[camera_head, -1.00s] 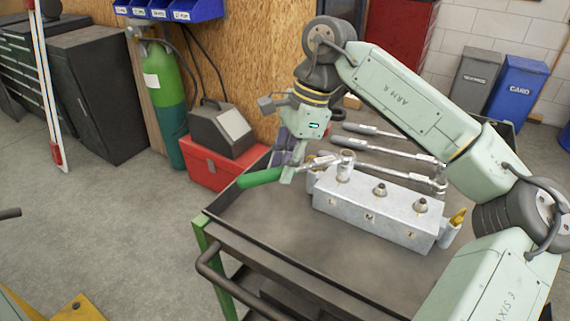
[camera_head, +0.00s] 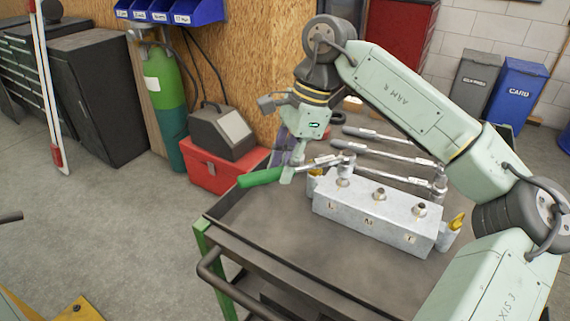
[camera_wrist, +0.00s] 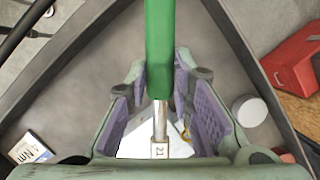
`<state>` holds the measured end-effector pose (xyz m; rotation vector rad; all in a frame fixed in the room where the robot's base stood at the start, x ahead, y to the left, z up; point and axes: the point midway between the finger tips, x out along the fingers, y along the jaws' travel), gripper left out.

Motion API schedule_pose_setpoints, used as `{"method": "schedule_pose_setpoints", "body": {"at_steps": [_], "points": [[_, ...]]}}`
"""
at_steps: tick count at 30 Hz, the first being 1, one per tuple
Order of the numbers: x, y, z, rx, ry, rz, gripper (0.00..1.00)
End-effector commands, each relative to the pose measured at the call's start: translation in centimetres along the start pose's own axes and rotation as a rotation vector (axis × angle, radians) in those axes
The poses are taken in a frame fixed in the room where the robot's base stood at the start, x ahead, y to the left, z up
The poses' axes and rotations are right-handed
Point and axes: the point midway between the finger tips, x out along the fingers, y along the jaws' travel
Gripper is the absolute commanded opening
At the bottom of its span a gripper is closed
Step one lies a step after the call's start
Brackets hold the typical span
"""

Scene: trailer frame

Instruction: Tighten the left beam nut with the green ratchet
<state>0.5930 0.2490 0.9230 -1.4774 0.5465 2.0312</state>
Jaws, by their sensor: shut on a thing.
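The green ratchet (camera_head: 260,178) has a green handle and a silver shaft, lying roughly level. It also shows in the wrist view (camera_wrist: 160,48), running down the middle between the purple pads. My gripper (camera_head: 288,168) is shut on it near where handle and shaft meet. The grey metal beam (camera_head: 370,217) lies on the cart and carries three nuts in a row. The ratchet head is at the left beam nut (camera_head: 344,173) and covers its top; I cannot tell how fully it is seated. The middle nut (camera_head: 380,194) and right nut (camera_head: 420,210) stand uncovered.
Several other silver ratchets or wrenches (camera_head: 395,149) lie behind the beam on the dark cart top (camera_head: 290,225), which has a raised rim. A red toolbox (camera_head: 215,172) and green gas cylinder (camera_head: 165,95) stand behind the cart's left side. The cart's front left is clear.

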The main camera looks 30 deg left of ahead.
Motion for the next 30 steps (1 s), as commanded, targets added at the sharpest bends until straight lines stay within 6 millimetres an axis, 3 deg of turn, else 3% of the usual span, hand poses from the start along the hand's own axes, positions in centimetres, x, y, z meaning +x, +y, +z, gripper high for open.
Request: {"method": "schedule_pose_setpoints", "body": {"at_steps": [15,23,24,30], "points": [[-3.9,0.0,1.3,0.0,0.0,-0.001,0.0],[-3.9,0.0,1.3,0.0,0.0,-0.001,0.0],[-3.9,0.0,1.3,0.0,0.0,-0.001,0.19],[-3.9,0.0,1.3,0.0,0.0,-0.001,0.06]]}}
